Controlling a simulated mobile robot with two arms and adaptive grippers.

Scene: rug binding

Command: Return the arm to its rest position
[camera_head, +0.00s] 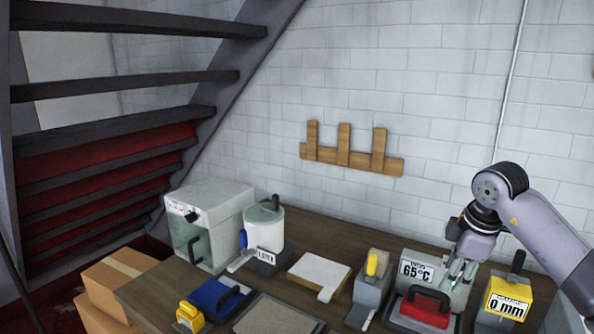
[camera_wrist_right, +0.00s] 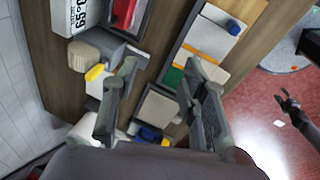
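My right arm (camera_head: 540,225) comes in from the right in the head view. Its gripper (camera_head: 460,272) points down in front of the 65°C unit (camera_head: 420,268), above and behind the red-topped block (camera_head: 425,308). In the right wrist view the two fingers of this gripper (camera_wrist_right: 160,92) stand wide apart with nothing held between them. The bench and its tools show beyond them. A dark gripper, which looks like my left one (camera_wrist_right: 288,108), shows at the right of the wrist view over the red floor, its fingers spread and empty. It is not in the head view.
The wooden bench (camera_head: 320,236) holds a white oven-like box (camera_head: 212,222), a white pot (camera_head: 264,228), a white pad (camera_head: 318,273), a yellow-handled tool (camera_head: 374,268) and a yellow gauge (camera_head: 507,298). A brick wall with a wooden rack (camera_head: 345,158) stands behind. Stairs rise at left.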

